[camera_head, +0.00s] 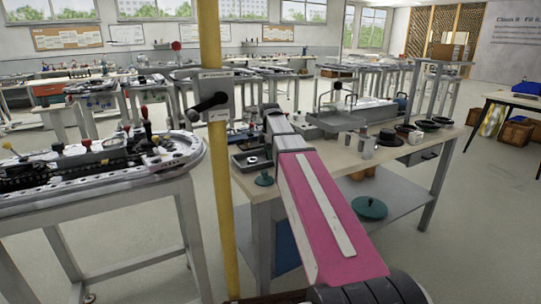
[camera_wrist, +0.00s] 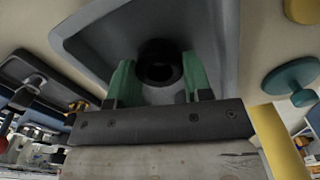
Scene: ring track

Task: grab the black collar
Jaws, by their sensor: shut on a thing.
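The black collar (camera_wrist: 160,62) shows in the wrist view as a dark ring with a round hole. It is at a grey tray (camera_wrist: 85,38), between the two green fingers of my gripper (camera_wrist: 158,72). The gripper is shut on the collar. I cannot tell whether the collar still touches the tray. In the head view my pink arm reaches over the workbench (camera_head: 345,160), and I cannot make out the fingers or the collar there.
A yellow post (camera_head: 218,150) stands close left of my arm. A track table (camera_head: 100,190) is further left. A teal knobbed disc (camera_wrist: 291,80) lies right of the tray in the wrist view. Black dishes (camera_head: 428,125) and a metal fixture (camera_head: 340,112) stand on the bench.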

